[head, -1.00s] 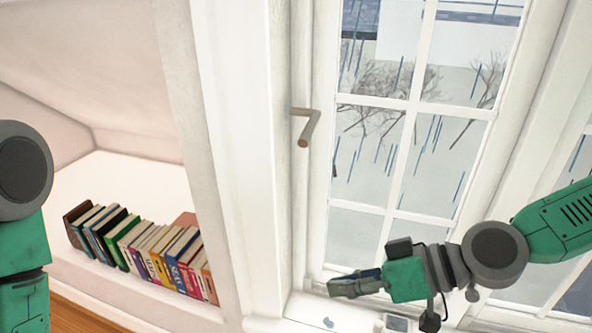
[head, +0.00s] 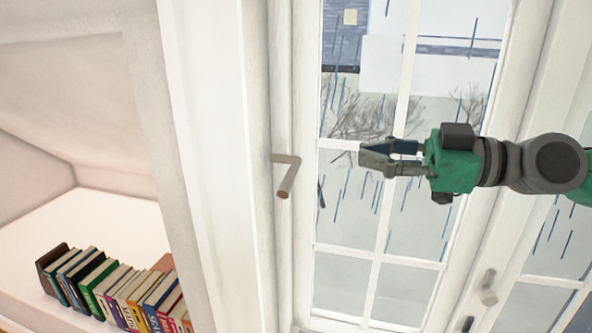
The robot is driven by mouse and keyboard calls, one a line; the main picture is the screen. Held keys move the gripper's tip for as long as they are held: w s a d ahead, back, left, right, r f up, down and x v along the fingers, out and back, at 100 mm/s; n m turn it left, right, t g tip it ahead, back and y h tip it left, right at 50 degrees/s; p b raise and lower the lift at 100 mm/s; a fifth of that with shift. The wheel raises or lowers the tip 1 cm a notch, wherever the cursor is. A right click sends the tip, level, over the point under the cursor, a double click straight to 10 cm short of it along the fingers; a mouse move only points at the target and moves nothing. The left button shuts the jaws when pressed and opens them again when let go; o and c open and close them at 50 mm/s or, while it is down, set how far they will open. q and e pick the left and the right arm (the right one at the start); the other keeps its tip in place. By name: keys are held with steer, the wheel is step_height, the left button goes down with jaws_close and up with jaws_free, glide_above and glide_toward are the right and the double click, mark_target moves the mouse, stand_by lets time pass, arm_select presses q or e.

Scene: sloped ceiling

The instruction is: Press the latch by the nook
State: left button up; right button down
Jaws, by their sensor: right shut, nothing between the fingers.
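The latch (head: 287,175) is a brownish-grey lever handle on the white window frame, just right of the nook (head: 95,215). Its grip end points down and slightly left. My right gripper (head: 364,157) is shut and empty, in front of the window panes. Its fingertips point left toward the latch, at about the same height in the picture, with a clear gap between them. My left gripper is not in view.
A row of several books (head: 115,290) stands in the nook at lower left. A second handle (head: 488,290) is on the window frame at lower right. The white post (head: 215,150) separates nook and window. The space between right gripper and latch is free.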

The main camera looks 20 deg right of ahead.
mark_target(298, 169)
steer(key=shift+a, duration=0.1)
steer(key=p+x, duration=0.1)
steer(key=x, duration=0.2)
steer(key=f+x, duration=0.1)
steer(key=x, duration=0.3)
steer(key=f+p+x, duration=0.1)
steer(key=x, duration=0.2)
steer(key=shift+w+p, duration=0.3)
steer(key=shift+w, duration=0.05)
steer(key=shift+w+f, duration=0.2)
steer(key=shift+f, duration=0.45)
steer(key=shift+d+f, duration=0.25)
steer(key=shift+d, duration=0.1)
steer(key=shift+a, duration=0.25)
